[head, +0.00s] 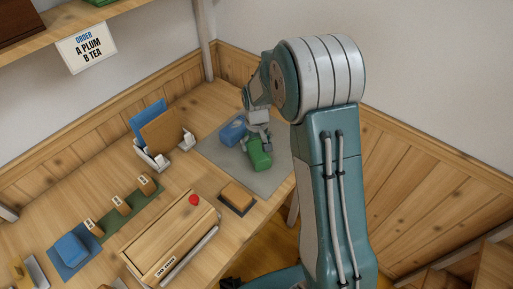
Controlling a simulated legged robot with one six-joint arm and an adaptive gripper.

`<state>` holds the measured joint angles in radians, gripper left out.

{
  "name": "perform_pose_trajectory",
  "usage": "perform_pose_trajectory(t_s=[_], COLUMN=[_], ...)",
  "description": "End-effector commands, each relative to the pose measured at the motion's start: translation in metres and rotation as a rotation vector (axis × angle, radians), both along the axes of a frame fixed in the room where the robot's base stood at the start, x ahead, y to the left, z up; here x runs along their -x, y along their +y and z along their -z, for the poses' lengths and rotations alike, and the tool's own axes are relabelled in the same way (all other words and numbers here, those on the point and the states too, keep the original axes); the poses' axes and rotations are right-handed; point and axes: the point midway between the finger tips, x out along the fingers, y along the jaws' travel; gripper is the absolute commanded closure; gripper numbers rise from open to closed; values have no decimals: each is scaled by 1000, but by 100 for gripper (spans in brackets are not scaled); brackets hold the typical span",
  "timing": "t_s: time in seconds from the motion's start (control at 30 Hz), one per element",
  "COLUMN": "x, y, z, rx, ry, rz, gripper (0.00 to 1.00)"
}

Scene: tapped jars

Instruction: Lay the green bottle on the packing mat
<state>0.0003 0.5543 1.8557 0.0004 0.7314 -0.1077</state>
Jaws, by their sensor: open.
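The green bottle (259,156) is on the grey packing mat (270,182) at the back of the table. It looks as if it lies on its side, but my gripper hides its upper end. My gripper (256,138) is open, right at that end of the bottle. Whether the fingers touch it I cannot tell. A blue item (232,131) lies on the mat just left of the bottle, close to my gripper.
A wooden box (168,243) with a red knob stands at the front. A small brown-topped block (237,196) sits between it and the mat. A rack (160,153) with blue and brown panels stands left of the mat. An order sign (86,47) hangs from the shelf.

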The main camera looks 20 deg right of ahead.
Motion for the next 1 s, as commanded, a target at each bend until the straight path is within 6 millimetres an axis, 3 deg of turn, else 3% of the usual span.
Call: perform_pose_trajectory(t_s=[0.2, 0.43, 0.6, 1.0], x=[-1, -2, -1, -1], y=[0, 1, 1, 1], z=[-48, -87, -97, -98], rx=[0, 1, 1, 1], ry=[-5, -3, 1, 1], rz=[0, 0, 0, 0], gripper=[0, 0, 0, 0])
